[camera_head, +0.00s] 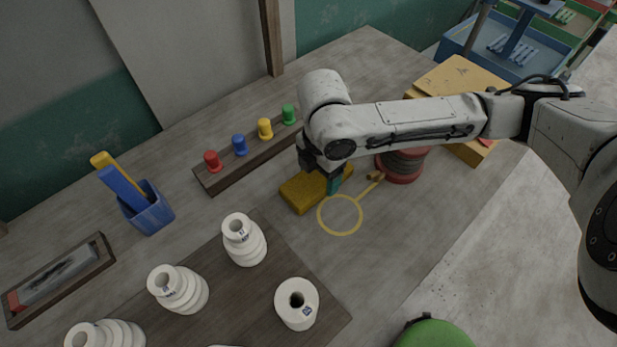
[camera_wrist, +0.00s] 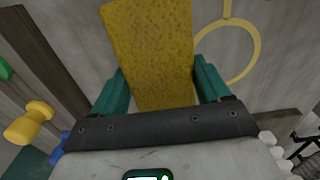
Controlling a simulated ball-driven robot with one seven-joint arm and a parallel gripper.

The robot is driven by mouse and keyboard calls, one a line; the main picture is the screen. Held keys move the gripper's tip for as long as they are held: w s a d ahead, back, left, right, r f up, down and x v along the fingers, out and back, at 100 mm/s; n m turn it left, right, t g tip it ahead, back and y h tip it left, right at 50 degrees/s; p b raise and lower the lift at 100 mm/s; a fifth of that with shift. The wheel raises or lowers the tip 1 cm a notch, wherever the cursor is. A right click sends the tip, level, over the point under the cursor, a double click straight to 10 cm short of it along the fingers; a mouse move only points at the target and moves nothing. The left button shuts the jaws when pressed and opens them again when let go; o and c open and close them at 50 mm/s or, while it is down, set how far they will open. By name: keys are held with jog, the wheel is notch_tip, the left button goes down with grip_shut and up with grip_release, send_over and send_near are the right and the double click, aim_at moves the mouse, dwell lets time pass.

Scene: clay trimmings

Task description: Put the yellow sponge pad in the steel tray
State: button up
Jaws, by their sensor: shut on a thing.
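The yellow sponge pad (camera_head: 300,191) is a rough, block-shaped pad near the middle of the bench. My gripper (camera_head: 333,182) is shut on its right end, with one teal finger showing in the head view. In the wrist view the sponge pad (camera_wrist: 150,45) sits between both teal fingers of my gripper (camera_wrist: 160,85) and sticks out beyond them. I cannot tell whether the pad touches the bench or is just above it. I see no clear steel tray; a dark-framed shallow tray (camera_head: 103,244) with a grey inside lies at the far left.
A peg rail (camera_head: 216,184) with coloured pegs stands behind the pad. A yellow ring (camera_head: 340,232) lies in front of it, and a red-rimmed spool (camera_head: 401,166) stands to the right. White stepped pieces (camera_head: 243,243) stand on a dark board. A blue cup (camera_head: 150,214) stands left.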

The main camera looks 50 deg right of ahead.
jog(key=shift+s+d+f, duration=0.1)
jog(key=shift+f, duration=0.5)
jog(key=shift+f+b, duration=0.2)
jog(key=shift+b, duration=0.1)
jog(key=o, duration=1.1)
jog(key=shift+o, duration=0.2)
jog(key=shift+r, duration=0.1)
